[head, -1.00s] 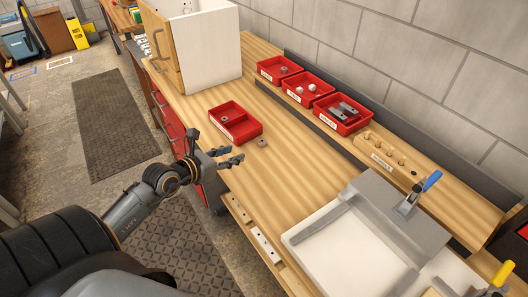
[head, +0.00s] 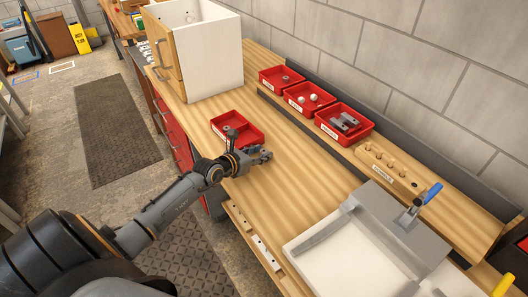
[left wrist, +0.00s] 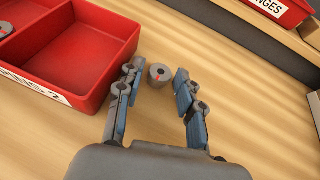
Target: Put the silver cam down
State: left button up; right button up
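A small silver cam (left wrist: 160,74), a short grey cylinder with a dark centre hole and a red mark, stands on the wooden bench top in the left wrist view. My left gripper (left wrist: 154,80) is open, with its blue-padded fingers on either side of the cam and a gap to each side. In the head view my left gripper (head: 262,155) is low over the bench, just in front of the divided red tray (head: 259,132); the cam is not clearly visible there. Another similar grey part (left wrist: 3,29) lies in the tray. My right gripper is not in view.
The tray wall (left wrist: 125,58) is close to the left finger. Several red bins (head: 343,122) stand on the raised back shelf, beside a wooden peg block (head: 388,165). A white cabinet (head: 205,55) stands behind.

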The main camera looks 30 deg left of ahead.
pick_arm(q)
jog(key=shift+w+f, duration=0.1)
jog(key=shift+w, duration=0.15)
jog(key=c, duration=0.5)
jog(key=shift+c, duration=1.1)
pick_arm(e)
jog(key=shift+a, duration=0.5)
